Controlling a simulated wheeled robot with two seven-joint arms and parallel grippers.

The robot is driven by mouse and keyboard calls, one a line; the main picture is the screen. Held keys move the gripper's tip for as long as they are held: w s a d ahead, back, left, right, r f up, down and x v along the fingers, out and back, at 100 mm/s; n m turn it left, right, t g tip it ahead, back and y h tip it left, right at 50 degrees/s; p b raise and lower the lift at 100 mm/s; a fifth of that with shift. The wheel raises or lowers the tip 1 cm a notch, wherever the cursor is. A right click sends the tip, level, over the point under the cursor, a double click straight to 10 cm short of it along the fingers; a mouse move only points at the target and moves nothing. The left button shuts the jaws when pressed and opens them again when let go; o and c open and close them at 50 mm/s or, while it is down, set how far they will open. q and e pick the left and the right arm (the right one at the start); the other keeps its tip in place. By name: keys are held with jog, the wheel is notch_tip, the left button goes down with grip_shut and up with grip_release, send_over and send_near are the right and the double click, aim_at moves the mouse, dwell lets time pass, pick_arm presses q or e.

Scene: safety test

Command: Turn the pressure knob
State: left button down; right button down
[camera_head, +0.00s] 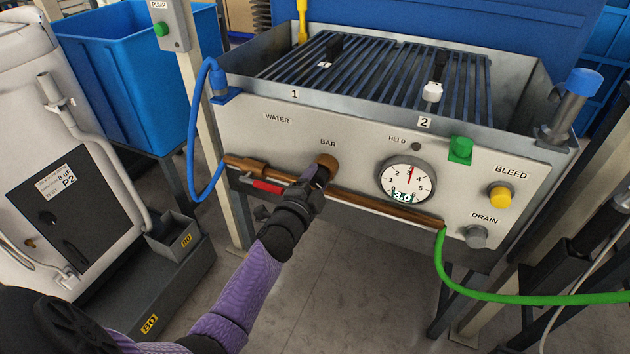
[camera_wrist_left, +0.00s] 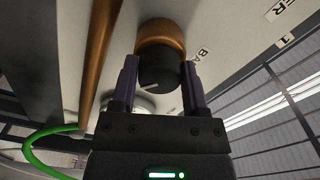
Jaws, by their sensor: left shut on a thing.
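The pressure knob (camera_head: 326,164) sits on the grey front panel (camera_head: 270,145) under the label BAR, with a copper-coloured base. My left gripper (camera_head: 316,177) is shut on it. In the left wrist view the knob (camera_wrist_left: 160,70) has a black cap with a pale line, and the purple fingers of my left gripper (camera_wrist_left: 158,85) stand one on each side of it. The round gauge (camera_head: 405,179) to the right of the knob has its needle pointing near 3 and a display that seems to read 3.0. My right gripper is not in view.
A copper pipe (camera_head: 380,209) with a red lever (camera_head: 267,187) runs just below the knob. A yellow BLEED button (camera_head: 499,195), a grey DRAIN knob (camera_head: 475,236) and a green hose (camera_head: 500,298) are at the right. A blue hose (camera_head: 191,150) hangs at the left.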

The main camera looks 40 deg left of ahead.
pick_arm(q)
jog(key=shift+f, duration=0.1)
jog(key=shift+c, duration=0.5)
grip_release()
jog(key=shift+s+d, duration=0.1)
jog(key=shift+s, duration=0.25)
jog(key=p+v, duration=0.4)
jog(key=v, duration=0.5)
jog(key=shift+s+d, duration=0.1)
jog(key=shift+s, duration=0.1)
